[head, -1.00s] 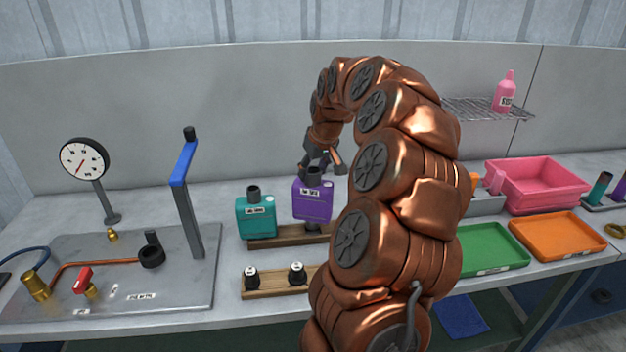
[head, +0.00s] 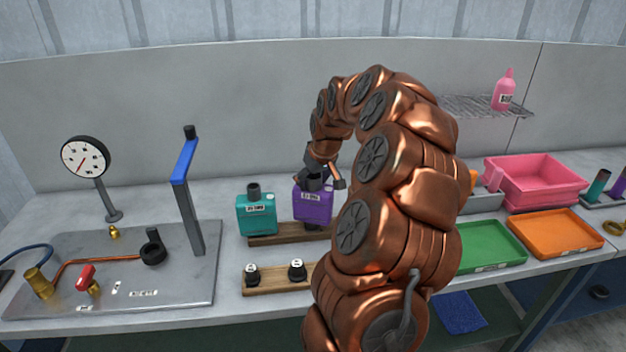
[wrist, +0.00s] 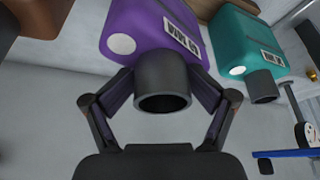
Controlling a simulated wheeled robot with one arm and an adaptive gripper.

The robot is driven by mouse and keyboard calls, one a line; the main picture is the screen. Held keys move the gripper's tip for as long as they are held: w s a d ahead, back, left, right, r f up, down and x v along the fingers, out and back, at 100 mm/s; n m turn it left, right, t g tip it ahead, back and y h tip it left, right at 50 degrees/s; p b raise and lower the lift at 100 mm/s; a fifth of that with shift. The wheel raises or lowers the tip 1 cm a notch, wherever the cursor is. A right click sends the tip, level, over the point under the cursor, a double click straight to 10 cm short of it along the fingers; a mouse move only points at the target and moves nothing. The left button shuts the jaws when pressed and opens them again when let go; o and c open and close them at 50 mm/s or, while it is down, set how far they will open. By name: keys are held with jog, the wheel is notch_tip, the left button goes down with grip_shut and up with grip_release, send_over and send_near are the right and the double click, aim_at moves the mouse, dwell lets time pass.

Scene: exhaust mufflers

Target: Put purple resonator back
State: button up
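The purple resonator (head: 312,207) is upright at the wooden rack (head: 285,237), to the right of the teal resonator (head: 256,214). Its base is at or just above the rack; I cannot tell whether it touches. My gripper (head: 320,180) is above it with its fingers around the dark neck. In the wrist view, my gripper (wrist: 162,88) has a finger against each side of the neck, and the purple body (wrist: 145,30) lies beyond it. The teal resonator (wrist: 245,48) is beside it, apart. My arm hides the rack's right end.
A front wooden rack (head: 280,280) holds small dark-capped parts. A plate (head: 185,290) with a gauge (head: 86,158) and a blue-handled post (head: 186,165) stands left. Green (head: 490,247), orange (head: 555,236) and pink (head: 540,185) trays are right.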

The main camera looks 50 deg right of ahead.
jog(key=shift+r, duration=0.15)
jog(key=shift+s+r, duration=0.1)
jog(key=shift+r, duration=0.35)
jog(key=b+v, duration=0.3)
jog(key=v, duration=0.8)
